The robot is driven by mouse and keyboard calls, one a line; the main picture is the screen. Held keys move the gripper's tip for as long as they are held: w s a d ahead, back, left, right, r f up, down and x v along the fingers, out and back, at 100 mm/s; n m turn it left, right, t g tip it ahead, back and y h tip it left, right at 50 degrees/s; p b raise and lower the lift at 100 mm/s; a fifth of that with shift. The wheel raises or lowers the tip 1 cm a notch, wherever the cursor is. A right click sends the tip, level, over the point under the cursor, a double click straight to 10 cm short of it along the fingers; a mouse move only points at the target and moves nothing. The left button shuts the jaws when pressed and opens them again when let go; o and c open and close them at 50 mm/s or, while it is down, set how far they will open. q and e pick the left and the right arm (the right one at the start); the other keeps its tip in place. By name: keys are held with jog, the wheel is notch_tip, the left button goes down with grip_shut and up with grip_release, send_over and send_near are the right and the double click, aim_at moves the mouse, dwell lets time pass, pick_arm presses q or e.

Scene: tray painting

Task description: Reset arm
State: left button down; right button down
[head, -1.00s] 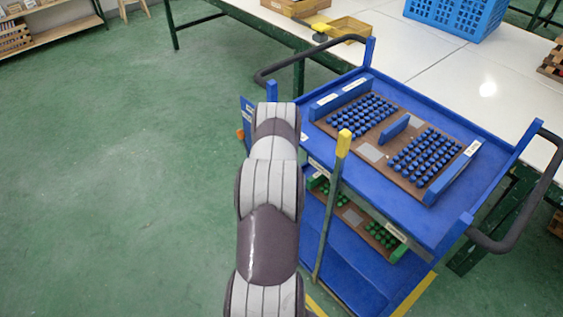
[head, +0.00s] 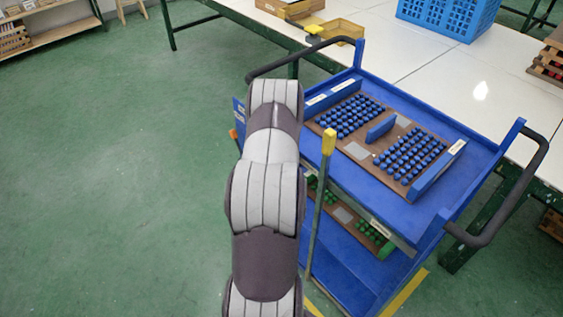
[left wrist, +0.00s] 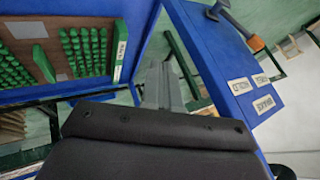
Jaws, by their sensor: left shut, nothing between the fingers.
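My left gripper (left wrist: 163,85) shows in the left wrist view as two grey fingers closed together, with nothing between them. It is beside the blue cart (left wrist: 140,30), near a side panel with white labels. In the head view my grey and white arm rises from the bottom centre in front of the cart (head: 450,190), and its gripper is hidden. A brown tray (head: 350,165) with blue knobs is on the cart's top. A tray with green knobs (head: 350,220) is on the lower shelf; these knobs also show in the left wrist view (left wrist: 88,48). My right gripper is not in view.
A yellow-topped post (head: 328,142) stands close right of my arm. Black handles (head: 510,205) stick out from the cart. A white table (head: 400,50) with a blue crate (head: 450,15) is behind. A tool with an orange handle (left wrist: 256,43) sits by the labelled panel. Green floor at left is clear.

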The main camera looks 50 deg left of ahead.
pick_arm(q)
jog(key=shift+s, duration=0.15)
jog(key=s+d+f+n+g+h, duration=0.1)
jog(key=s+d+n+g+h, duration=0.2)
jog(key=d, duration=0.4)
jog(key=s+d+r+m+h+p, duration=0.1)
jog(key=s+d+r+m+p, duration=0.1)
jog(key=d+r, duration=1)
jog(key=s+d+r+m+h+p, duration=0.2)
jog(key=s+d+r+p, duration=0.2)
jog(key=d+r, duration=0.8)
jog(key=d+p, duration=0.1)
jog(key=d, duration=0.6)
jog(key=shift+r+m+p, duration=0.2)
jog(key=shift+m+p, duration=0.15)
jog(key=shift+m, duration=0.05)
